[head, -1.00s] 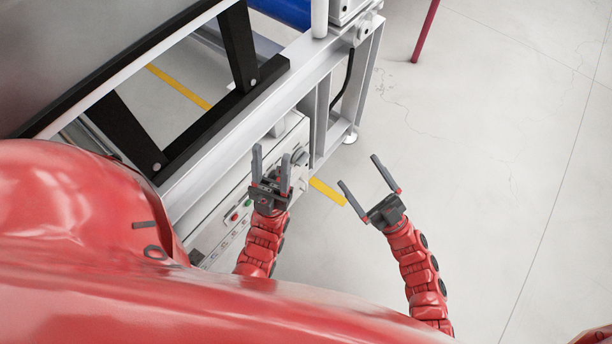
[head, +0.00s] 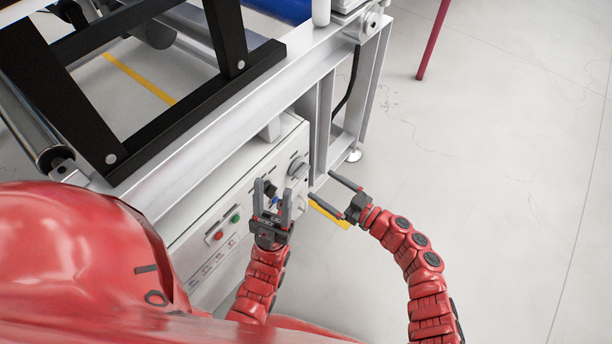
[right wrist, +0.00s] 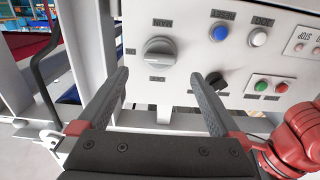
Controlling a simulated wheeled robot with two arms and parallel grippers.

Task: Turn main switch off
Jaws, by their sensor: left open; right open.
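The main switch is a grey rotary knob (head: 298,168) on the pale control panel (head: 232,187). In the right wrist view the knob (right wrist: 158,52) sits beside an upside-down "MAIN" label, its grip bar lying roughly sideways. My right gripper (head: 322,186) is open and empty, its fingers pointing at the panel. In its wrist view the fingertips (right wrist: 160,76) lie either side of and below the knob, apart from it as far as I can tell. My left gripper (head: 272,190) is open and upright in front of the panel, partly covering a black knob.
Blue (right wrist: 217,34) and white (right wrist: 257,37) buttons, a black knob, and green (right wrist: 260,87) and red (right wrist: 281,88) buttons share the panel. A metal frame post (head: 322,125) stands right of the panel. The floor (head: 480,200) to the right is clear.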

